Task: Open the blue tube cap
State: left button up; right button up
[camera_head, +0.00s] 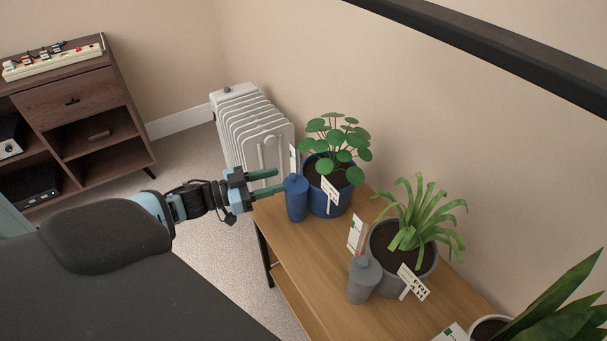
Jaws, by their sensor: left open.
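The blue tube (297,206) stands upright near the left end of the wooden table (310,252), in front of a blue plant pot. Its cap (296,183) is on top, the same blue as the body. My left gripper (281,181) comes in from the left with its two green fingers apart and nothing between them. Its fingertips are just left of the cap, at about the cap's height in the picture. I cannot tell whether the nearer fingertip touches the cap. My right gripper is not in view.
A blue pot (333,201) with a round-leaved plant stands right behind the tube. A grey tube (364,279) and a grey pot (404,262) stand further right. A white radiator (255,130) is behind the gripper. A brown cabinet (75,95) stands at left.

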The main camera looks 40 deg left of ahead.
aim_at(289, 177)
pick_arm(q)
jog(key=shift+x, duration=3.9)
grip_shut()
